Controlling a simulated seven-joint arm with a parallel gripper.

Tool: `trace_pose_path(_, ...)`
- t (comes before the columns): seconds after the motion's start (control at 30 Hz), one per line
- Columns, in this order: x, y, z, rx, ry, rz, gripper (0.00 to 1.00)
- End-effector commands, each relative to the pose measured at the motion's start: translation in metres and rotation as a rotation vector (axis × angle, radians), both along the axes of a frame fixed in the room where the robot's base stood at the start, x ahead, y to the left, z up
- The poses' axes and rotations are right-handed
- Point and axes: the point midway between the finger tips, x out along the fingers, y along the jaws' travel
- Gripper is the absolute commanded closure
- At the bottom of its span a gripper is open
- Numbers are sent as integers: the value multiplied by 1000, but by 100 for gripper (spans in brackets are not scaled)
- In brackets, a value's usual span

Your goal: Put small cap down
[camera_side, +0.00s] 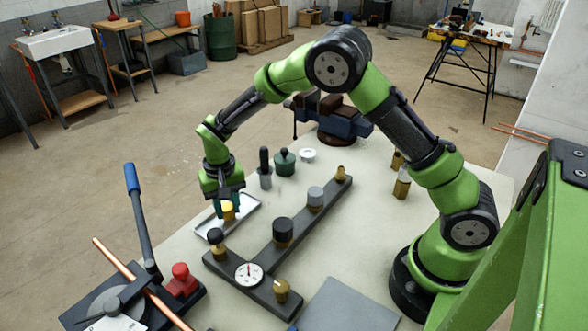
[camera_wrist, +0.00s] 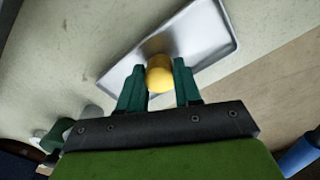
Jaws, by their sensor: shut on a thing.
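My gripper (camera_side: 228,208) points down over the shallow metal tray (camera_side: 251,204). Its fingers are closed around a small yellow cap (camera_side: 229,213), which is low, at the tray; I cannot tell whether it touches the tray floor. In the wrist view the yellow cap (camera_wrist: 159,78) sits between the two green fingers (camera_wrist: 159,88), with the bare silver tray (camera_wrist: 205,32) behind it. The near part of the tray is hidden by my gripper in that view.
A dark bar manifold (camera_side: 262,256) with a gauge, black cap (camera_side: 283,231), grey cap (camera_side: 315,196) and brass fittings lies right of the tray. A dark green pot (camera_side: 285,165) and a grey tool (camera_side: 265,170) stand behind. A blue-handled bender (camera_side: 138,210) is at left.

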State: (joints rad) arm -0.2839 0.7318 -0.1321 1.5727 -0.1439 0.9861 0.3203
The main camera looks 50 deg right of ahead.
Motion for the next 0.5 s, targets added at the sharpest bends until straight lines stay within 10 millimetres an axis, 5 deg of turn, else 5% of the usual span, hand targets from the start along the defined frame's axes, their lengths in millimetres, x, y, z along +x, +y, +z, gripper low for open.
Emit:
trace_pose_path(0.17,0,0,-3,-1,0,1,100)
trace_pose_path(0.2,0,0,-3,0,0,1,64)
trace_pose_path(0.37,0,0,-3,0,0,1,41)
trace_pose_path(0.5,0,0,-3,-1,0,1,41)
